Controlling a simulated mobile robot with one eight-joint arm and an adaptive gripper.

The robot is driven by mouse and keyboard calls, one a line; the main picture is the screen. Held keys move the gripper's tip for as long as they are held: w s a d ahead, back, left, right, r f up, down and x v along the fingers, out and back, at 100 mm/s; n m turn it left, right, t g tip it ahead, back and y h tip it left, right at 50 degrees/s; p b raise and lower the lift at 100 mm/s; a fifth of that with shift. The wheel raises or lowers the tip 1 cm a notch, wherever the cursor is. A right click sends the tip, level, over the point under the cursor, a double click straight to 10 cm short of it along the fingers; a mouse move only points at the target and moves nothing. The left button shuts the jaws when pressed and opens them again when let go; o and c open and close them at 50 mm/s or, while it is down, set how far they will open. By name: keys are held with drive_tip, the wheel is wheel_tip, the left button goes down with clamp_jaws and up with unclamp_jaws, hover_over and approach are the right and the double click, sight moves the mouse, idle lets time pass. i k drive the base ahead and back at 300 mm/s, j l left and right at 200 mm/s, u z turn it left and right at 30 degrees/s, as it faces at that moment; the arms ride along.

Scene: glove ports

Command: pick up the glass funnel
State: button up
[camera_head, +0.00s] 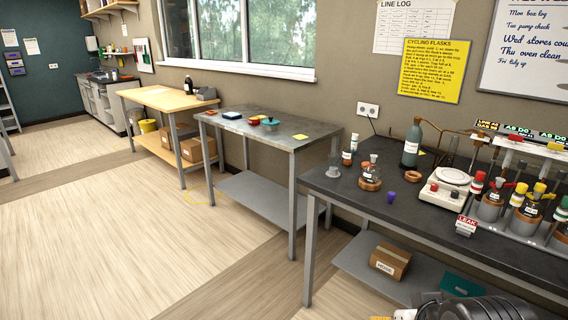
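A small clear glass piece (334,160) stands near the left end of the dark bench; it may be the glass funnel, but it is too small and transparent to be sure. A small clear flask (371,170) sits on a brown ring to its right. The black and grey end of my arm shows at the bottom right, below the bench top and well apart from the glassware. My gripper's fingers cannot be made out there.
The dark bench (430,221) also holds a grey-green bottle (412,144), a white hotplate (446,187), a purple cup (392,197) and a rack of stoppered flasks (496,208). A carton (390,262) lies on its lower shelf. The floor (130,230) at left is open.

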sight(334, 164)
drive_tip(key=i+j+z, duration=0.65)
drive_tip(key=i+j, duration=0.15)
drive_tip(key=i+j+z, duration=0.25)
drive_tip(key=j, duration=0.25)
drive_tip(key=i+j+z, duration=0.2)
drive_tip(key=j, duration=0.2)
drive_tip(key=i+j+z, duration=0.2)
drive_tip(key=j, duration=0.25)
drive_tip(key=k, duration=0.1)
